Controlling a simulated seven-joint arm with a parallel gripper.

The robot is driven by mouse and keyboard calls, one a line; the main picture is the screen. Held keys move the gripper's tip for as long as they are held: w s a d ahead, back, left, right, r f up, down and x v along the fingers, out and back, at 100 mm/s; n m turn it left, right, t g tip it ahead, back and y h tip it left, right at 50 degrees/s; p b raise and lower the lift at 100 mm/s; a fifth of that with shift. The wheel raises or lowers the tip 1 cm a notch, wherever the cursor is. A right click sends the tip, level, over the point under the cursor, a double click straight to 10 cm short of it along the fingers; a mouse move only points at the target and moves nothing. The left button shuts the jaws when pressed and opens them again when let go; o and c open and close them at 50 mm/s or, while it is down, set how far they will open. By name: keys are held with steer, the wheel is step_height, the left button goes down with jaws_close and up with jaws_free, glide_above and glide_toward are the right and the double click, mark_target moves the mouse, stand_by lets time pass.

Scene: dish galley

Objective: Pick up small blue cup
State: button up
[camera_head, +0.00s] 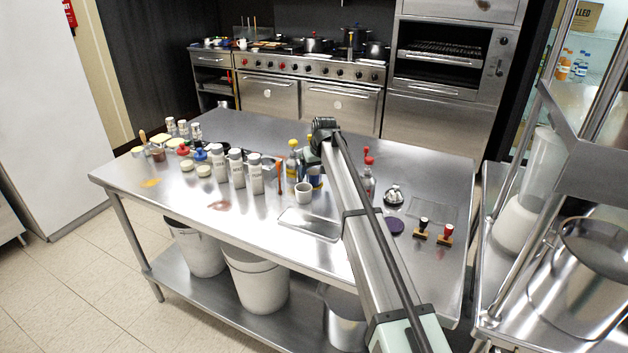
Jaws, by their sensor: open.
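I cannot make out a small blue cup for certain. A small pale cup (303,193) stands upright on the steel table (240,132), near its middle, just left of my arm; its colour looks white or grey. A small blue item (201,155) sits further left among jars, too small to identify.
White shakers (237,168) stand in a row left of the pale cup. A shallow metal tray (309,224) lies in front of it. A red-capped bottle (369,178), a purple disc (395,226) and two stamps (445,235) are right of my arm. The table's back is fairly clear.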

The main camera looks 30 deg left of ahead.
mark_target(314, 174)
steer(key=x, duration=0.3)
steer(key=shift+a+f, duration=0.1)
steer(key=shift+a, duration=0.05)
steer(key=shift+c, duration=0.2)
steer(key=c, duration=1.2)
